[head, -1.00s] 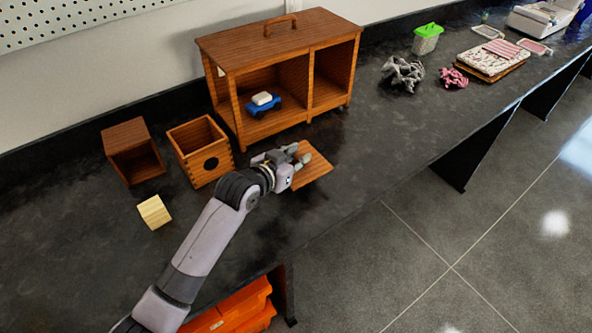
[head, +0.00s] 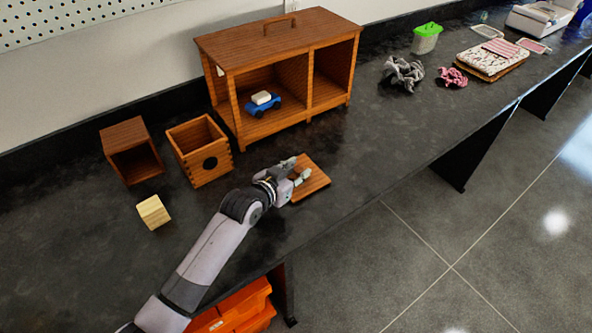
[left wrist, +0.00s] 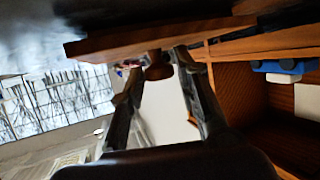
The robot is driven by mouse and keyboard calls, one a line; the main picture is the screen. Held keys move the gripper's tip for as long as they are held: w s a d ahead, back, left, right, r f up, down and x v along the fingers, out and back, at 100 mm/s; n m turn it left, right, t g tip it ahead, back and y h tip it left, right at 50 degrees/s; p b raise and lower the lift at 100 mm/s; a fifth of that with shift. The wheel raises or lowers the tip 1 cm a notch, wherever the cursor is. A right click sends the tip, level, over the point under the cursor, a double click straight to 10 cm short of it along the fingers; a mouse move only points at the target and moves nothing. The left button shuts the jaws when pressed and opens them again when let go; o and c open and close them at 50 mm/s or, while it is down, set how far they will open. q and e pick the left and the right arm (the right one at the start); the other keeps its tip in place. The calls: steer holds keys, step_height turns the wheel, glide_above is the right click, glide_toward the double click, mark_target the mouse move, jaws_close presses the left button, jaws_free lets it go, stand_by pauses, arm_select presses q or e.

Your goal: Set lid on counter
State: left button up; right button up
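The lid (head: 318,182) is a flat square wooden board with a small knob, low over the front part of the dark counter (head: 350,205). In the head view I cannot tell whether its underside touches the counter. My left gripper (head: 302,168) is above the lid with its fingers on either side of the knob. In the left wrist view the knob (left wrist: 158,68) is between the fingertips, and the lid's board (left wrist: 150,38) is just beyond them. The fingers appear shut on the knob. My right gripper is not in view.
An open wooden box (head: 199,152) with a round hole, another wooden box (head: 131,149) and a pale block (head: 153,212) are left of the lid. A wooden cabinet (head: 235,58) holding a blue toy car (head: 263,104) stands behind. The counter right of the lid is clear.

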arm_select(q)
steer(key=shift+o, duration=1.3)
steer(key=shift+r, duration=0.2)
steer(key=v, duration=1.2)
steer(key=shift+f, duration=0.1)
